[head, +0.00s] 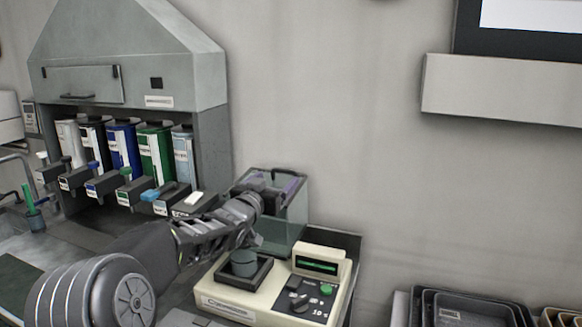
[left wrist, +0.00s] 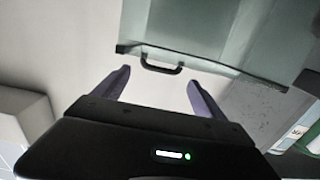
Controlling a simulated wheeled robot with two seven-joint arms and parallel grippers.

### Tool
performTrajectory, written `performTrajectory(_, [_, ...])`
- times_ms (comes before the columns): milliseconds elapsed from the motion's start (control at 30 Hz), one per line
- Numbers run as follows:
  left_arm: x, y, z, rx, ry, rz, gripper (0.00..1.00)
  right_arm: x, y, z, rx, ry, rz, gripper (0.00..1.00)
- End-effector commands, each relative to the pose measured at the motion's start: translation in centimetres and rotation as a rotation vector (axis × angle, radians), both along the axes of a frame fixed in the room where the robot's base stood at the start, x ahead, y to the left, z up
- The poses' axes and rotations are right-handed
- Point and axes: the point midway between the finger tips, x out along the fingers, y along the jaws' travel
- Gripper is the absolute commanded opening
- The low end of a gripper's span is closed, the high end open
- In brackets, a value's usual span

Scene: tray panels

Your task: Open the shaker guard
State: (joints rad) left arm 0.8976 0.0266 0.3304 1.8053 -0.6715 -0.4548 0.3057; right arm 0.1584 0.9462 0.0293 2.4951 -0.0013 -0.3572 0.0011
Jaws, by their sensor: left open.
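The shaker guard (head: 285,228) is a clear, greenish box with a dark top edge, standing behind the beige shaker (head: 262,292) in the head view. In the left wrist view the guard (left wrist: 215,35) is a translucent panel with a dark edge strip and a small black handle (left wrist: 162,70). My left gripper (head: 284,188) is at the guard's top in the head view. In the left wrist view its purple fingers (left wrist: 159,78) are apart, with the handle showing between their tips. I cannot tell whether they touch it. My right gripper is not in view.
A grey dispenser cabinet (head: 130,60) with several coloured cartridges stands at the left. Stacked dark trays (head: 470,305) lie at the lower right. The wall is close behind the guard.

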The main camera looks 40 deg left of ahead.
Motion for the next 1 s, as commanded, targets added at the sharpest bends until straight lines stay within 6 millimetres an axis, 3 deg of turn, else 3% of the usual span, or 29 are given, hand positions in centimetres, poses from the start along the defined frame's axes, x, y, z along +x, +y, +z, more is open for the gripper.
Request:
performTrajectory(433, [0.6,0.2,0.0,-0.001,0.000,-0.001,0.82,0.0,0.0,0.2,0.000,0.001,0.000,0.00])
performTrajectory(800, [5.6,1.7,0.1,-0.003,-0.001,-0.002,0.82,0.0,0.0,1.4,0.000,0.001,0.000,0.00])
performTrajectory(1000, [7.3,2.3,0.0,-0.002,0.000,-0.001,0.82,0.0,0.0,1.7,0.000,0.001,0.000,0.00])
